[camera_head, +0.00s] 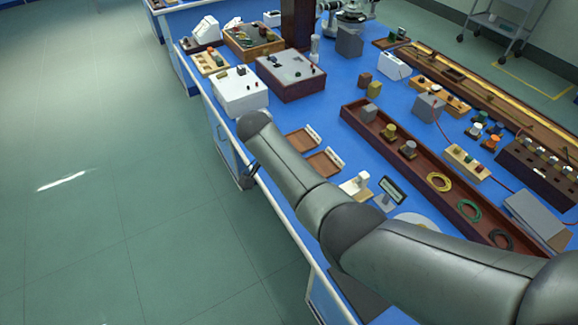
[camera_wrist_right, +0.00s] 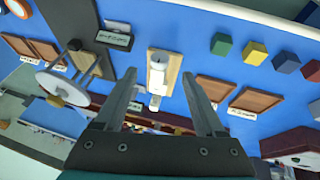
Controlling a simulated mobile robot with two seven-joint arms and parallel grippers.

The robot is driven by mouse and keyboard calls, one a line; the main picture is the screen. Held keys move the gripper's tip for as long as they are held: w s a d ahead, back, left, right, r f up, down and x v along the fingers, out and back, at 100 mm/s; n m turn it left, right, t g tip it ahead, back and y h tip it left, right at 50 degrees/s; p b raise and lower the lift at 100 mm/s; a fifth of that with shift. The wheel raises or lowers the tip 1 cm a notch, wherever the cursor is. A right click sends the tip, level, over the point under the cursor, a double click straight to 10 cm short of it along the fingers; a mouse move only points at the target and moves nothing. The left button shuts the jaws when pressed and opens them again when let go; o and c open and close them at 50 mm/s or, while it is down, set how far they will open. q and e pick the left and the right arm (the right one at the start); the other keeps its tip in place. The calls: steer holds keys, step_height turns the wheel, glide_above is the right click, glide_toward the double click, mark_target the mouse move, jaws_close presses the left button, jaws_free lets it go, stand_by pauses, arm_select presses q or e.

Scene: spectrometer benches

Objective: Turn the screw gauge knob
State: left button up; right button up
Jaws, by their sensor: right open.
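A small white device on a wooden board (camera_wrist_right: 164,68), which looks like the screw gauge, lies between my right fingers in the right wrist view. In the head view a similar white device on a wooden base (camera_head: 356,185) shows on the blue bench, just behind my right arm. Its knob is too small to make out clearly. My right gripper (camera_wrist_right: 160,76) is open, with the device seen beyond its fingertips. The fingers do not appear to touch it. My left gripper is in neither view.
A display stand (camera_wrist_right: 114,38) and a disc on a rod (camera_wrist_right: 64,88) are left of the device. Coloured cubes (camera_wrist_right: 254,53) and brown trays (camera_wrist_right: 256,101) are to its right. A long brown tray (camera_head: 376,128) runs along the bench behind my arm. The floor at left is clear.

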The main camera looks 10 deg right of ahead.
steer(key=v, duration=0.8)
